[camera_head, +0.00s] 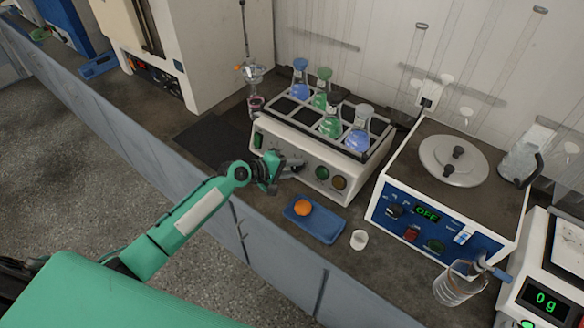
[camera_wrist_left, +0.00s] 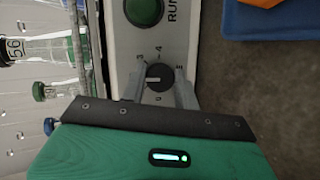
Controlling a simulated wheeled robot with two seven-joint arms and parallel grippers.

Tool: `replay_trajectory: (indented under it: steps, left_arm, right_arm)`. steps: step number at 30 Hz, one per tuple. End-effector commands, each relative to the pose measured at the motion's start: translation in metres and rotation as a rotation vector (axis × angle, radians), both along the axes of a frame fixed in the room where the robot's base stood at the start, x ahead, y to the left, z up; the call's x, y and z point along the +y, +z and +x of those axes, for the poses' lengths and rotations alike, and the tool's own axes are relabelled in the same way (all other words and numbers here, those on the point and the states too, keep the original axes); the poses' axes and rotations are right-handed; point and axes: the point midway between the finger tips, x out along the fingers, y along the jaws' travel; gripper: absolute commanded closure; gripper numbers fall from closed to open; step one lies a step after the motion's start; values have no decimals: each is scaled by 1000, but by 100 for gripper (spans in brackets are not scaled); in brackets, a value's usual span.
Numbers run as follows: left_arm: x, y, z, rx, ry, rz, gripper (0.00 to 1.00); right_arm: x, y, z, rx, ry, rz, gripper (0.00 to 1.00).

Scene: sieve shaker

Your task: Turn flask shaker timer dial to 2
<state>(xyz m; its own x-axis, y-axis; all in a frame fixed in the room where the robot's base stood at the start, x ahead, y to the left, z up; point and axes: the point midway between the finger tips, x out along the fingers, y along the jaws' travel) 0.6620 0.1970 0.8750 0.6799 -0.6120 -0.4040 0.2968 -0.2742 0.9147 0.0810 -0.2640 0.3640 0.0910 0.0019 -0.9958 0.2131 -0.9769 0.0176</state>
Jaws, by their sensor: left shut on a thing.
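The flask shaker (camera_head: 310,155) is a white unit with a rack of flasks with blue and green liquid on top. In the left wrist view its black timer dial (camera_wrist_left: 160,77) sits on the front panel, with a white pointer line towards the picture's left. A 4 shows above the dial; the other marks around it are partly hidden or too small to read surely. My left gripper (camera_head: 291,162) is at the left part of the front panel, its two fingers (camera_wrist_left: 162,88) shut on the dial from both sides. In the head view the gripper hides the dial. My right gripper is out of view.
A green button (camera_wrist_left: 143,11) is beside the dial. A blue tray (camera_head: 322,228) with an orange item and a small white cup (camera_head: 359,240) are in front of the shaker. A blue-fronted device (camera_head: 430,226) reading OFF and a beaker (camera_head: 456,284) stand to the right.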

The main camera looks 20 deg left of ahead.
Motion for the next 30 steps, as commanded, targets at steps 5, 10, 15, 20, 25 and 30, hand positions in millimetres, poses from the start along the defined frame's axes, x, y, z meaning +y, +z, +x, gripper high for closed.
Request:
replay_trajectory:
  steps: [5,10,15,20,25,30]
  left_arm:
    - [-1,-3,-2,6,-3,1,92]
    - [-1,-3,-2,6,-3,1,54]
    - [0,-2,-1,4,-1,0,48]
    - [0,-1,-1,2,-1,0,48]
    - [10,4,-11,1,0,0,48]
    - [31,16,-35,3,0,3,48]
  right_arm:
    - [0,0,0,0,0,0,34]
    - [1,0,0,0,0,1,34]
    - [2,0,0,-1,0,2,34]
    - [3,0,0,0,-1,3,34]
    - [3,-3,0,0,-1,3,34]
    - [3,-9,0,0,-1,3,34]
